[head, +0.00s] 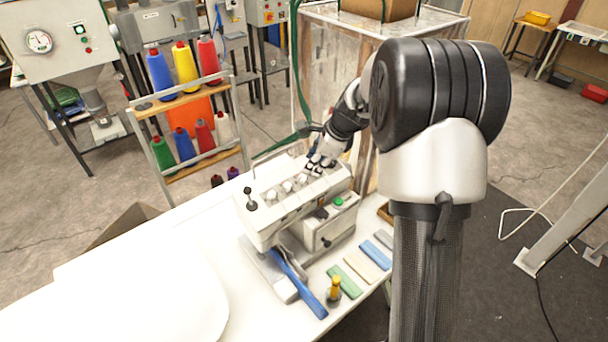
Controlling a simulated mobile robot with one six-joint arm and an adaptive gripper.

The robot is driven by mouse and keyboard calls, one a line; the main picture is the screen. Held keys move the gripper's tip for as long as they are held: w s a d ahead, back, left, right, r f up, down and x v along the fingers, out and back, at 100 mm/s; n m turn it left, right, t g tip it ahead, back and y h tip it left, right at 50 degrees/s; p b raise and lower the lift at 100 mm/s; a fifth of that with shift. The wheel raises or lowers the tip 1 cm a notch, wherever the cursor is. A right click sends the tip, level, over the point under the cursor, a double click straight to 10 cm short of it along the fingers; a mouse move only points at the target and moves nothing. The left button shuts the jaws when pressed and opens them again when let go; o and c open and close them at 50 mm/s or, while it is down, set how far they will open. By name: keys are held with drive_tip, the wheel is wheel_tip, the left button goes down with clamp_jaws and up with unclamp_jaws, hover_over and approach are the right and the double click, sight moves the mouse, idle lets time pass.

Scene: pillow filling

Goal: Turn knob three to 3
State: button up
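A white machine (290,215) stands on the white table. A row of pale round knobs runs along its top, with one knob (273,196) and another knob (287,187) in clear view. My gripper (316,168) is low over the right end of this row and covers part of it. Its fingers point down at or very near a knob there. I cannot tell whether they touch or grip it. The knob numbers and settings are too small to read.
A thread rack (190,130) stands behind. The table's left part (120,290) is mostly clear.

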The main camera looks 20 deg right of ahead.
sight(303, 177)
drive_tip(key=x, duration=0.9)
drive_tip(key=shift+c, duration=0.4)
clamp_jaws()
